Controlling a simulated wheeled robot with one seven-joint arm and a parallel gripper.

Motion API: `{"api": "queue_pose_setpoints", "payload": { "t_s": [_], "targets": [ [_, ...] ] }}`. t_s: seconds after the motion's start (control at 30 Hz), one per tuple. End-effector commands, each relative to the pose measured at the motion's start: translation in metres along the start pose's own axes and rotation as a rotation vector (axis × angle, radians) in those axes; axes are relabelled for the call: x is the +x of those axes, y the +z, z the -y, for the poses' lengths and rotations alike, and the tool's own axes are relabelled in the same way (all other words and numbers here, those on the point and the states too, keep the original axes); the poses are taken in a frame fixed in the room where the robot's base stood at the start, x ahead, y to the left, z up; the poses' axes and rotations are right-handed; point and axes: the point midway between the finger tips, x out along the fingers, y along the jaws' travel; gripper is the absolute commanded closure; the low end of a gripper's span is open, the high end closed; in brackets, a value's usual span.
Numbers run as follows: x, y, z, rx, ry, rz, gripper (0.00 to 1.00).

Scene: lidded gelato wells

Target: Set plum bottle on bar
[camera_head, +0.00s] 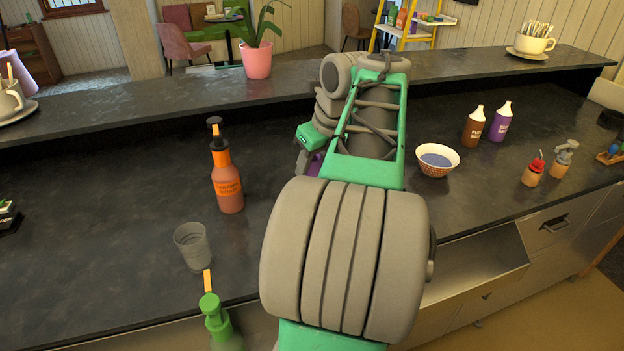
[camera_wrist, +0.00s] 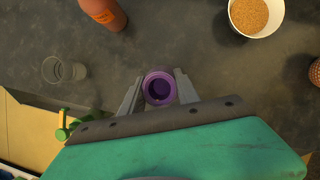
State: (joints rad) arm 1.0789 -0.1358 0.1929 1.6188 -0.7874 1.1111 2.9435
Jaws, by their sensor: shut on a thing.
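A round purple thing, seen from above with a dark opening in its top, is between the fingers of my gripper (camera_wrist: 158,90) in the wrist view. I take it to be the plum bottle (camera_wrist: 159,77). My gripper is shut on it. In the head view my arm hides most of the gripper, and only a purple patch (camera_head: 315,164) shows beside the wrist. Whether its base touches the counter cannot be told. The raised dark bar ledge (camera_head: 150,109) runs along the back of the lower counter (camera_head: 110,190).
An orange-labelled bottle (camera_head: 228,183), a clear glass (camera_head: 193,246) and a green pump bottle (camera_head: 217,322) stand left of my arm. A patterned bowl (camera_head: 436,161), brown bottle (camera_head: 474,128) and another purple bottle (camera_head: 499,123) stand right. A potted plant (camera_head: 257,60) is on the ledge.

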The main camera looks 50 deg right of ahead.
Motion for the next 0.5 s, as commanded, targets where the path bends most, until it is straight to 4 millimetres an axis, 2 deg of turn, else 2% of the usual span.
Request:
{"api": "queue_pose_setpoints", "payload": {
  "t_s": [0.03,0.2,0.5],
  "targets": [
    [0.009,-0.004,0.000,0.000,-0.001,0.002,1.00],
    [0.025,-0.011,0.001,0.001,-0.003,0.002,1.00],
    [0.026,-0.011,0.001,-0.001,-0.002,0.002,1.00]
  ]
}}
